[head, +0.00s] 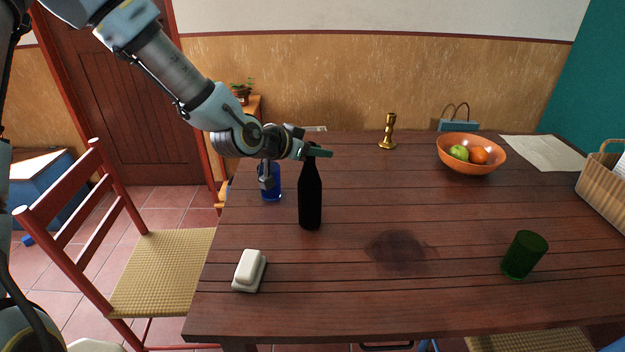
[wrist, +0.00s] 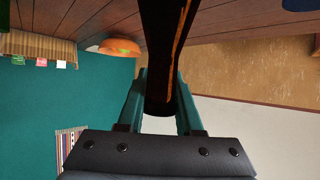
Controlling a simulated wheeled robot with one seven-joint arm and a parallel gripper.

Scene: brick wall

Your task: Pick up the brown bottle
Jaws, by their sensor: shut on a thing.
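The brown bottle (head: 310,200) looks almost black and stands upright on the left part of the wooden table in the head view. My gripper (head: 315,152) is at its neck, with the arm reaching in from the upper left. In the wrist view the bottle (wrist: 164,45) runs between the two green fingers of my gripper (wrist: 160,100), which are shut on it. Whether the bottle's base touches the table is hard to tell.
A blue glass (head: 270,186) stands just behind and left of the bottle. A white butter dish (head: 249,270) is at the front left, a green glass (head: 524,255) at the right. An orange fruit bowl (head: 471,166) and a brass candlestick (head: 388,131) stand farther back. The table middle is clear.

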